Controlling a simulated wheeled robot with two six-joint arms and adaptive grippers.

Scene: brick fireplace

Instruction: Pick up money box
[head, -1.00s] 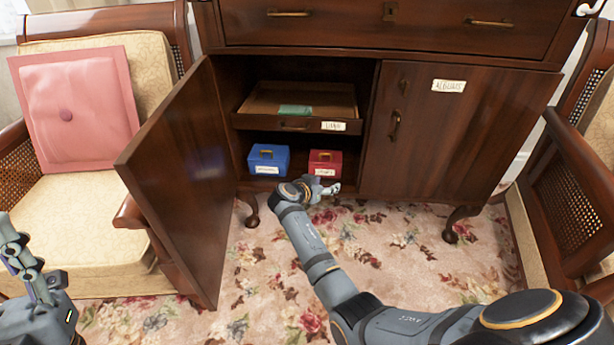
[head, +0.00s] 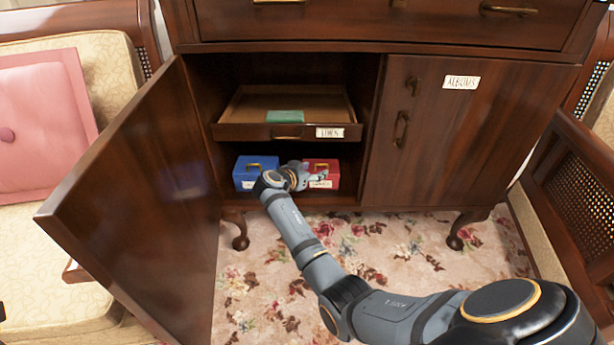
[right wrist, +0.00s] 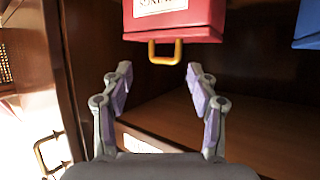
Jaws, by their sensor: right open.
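A red box (head: 322,168) with a brass handle and a white label sits on the cabinet's lower shelf, right of a blue box (head: 248,163). My right gripper (head: 314,177) is in front of the red box and partly covers it. In the right wrist view, which looks upside down, the red box (right wrist: 178,15) hangs at the top with its yellow handle (right wrist: 165,52). My right gripper (right wrist: 159,75) is open and empty there, its fingertips pointing at the handle and spread to either side of it, apart from it. My left gripper is out of view.
The left cabinet door (head: 150,190) stands open; the right door (head: 460,150) is shut. A pulled-out drawer (head: 260,131) holding a green item (head: 285,117) lies above the boxes. Armchairs flank the cabinet. Floral carpet (head: 400,260) in front is clear.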

